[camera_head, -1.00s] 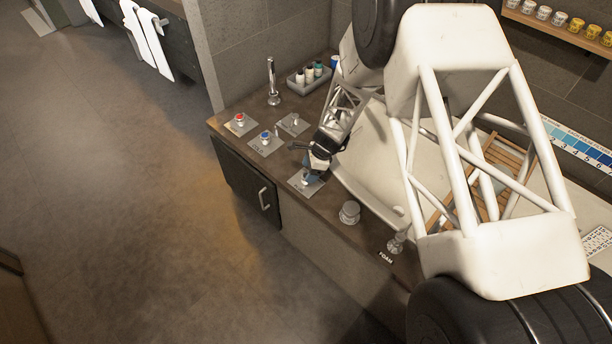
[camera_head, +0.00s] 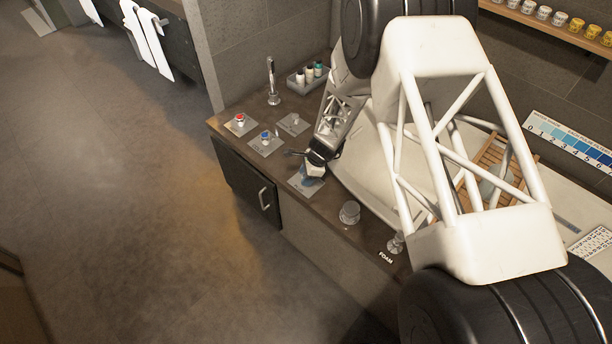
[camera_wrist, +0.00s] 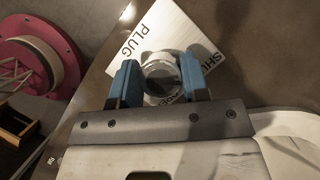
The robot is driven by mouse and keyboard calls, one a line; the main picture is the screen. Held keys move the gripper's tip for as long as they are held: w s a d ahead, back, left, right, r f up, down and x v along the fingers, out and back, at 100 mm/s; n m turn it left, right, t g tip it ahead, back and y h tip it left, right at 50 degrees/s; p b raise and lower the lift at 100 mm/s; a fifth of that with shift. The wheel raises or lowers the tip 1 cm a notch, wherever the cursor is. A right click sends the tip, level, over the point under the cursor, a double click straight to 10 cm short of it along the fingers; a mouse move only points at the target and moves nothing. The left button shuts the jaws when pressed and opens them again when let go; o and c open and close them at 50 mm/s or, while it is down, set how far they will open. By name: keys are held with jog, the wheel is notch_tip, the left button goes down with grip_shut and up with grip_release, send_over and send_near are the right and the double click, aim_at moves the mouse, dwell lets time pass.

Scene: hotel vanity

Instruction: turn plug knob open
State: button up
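The plug knob (camera_wrist: 160,72), a round metallic knob, sits on a light plate (camera_wrist: 178,30) in the wrist view. The plate reads PLUG and, along another side, letters starting SHU; other lettering is partly covered by the knob and a finger. My gripper (camera_wrist: 160,68) has its two blue fingers on either side of the knob, very close to its edges; I cannot tell whether they press on it. In the head view my gripper (camera_head: 315,171) is over the plug plate (camera_head: 301,184) on the counter and hides the knob.
Plates with a red-topped knob (camera_head: 239,119), a blue-topped knob (camera_head: 265,136) and a plain knob (camera_head: 294,120) lie left of my gripper. A spout (camera_head: 272,85) and a bottle tray (camera_head: 308,76) stand behind them. A grey round knob (camera_head: 349,212) stands to the right. The tub edge is close.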

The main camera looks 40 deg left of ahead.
jog(key=shift+c, duration=0.5)
jog(key=shift+m, duration=0.4)
jog(key=shift+m+t+y, duration=0.3)
jog(key=shift+m, duration=0.6)
jog(key=m+t, duration=0.1)
jog(key=m, duration=0.1)
jog(key=m+t+y, duration=0.1)
jog(key=m, duration=0.2)
jog(key=shift+a, duration=0.1)
jog(key=m, duration=0.2)
jog(key=m+t, duration=0.1)
jog(key=m, duration=0.1)
jog(key=shift+m+t, duration=0.3)
jog(key=shift+m, duration=0.1)
jog(key=shift+m+t, duration=0.7)
jog(key=shift+m, duration=1)
jog(key=o, duration=0.9)
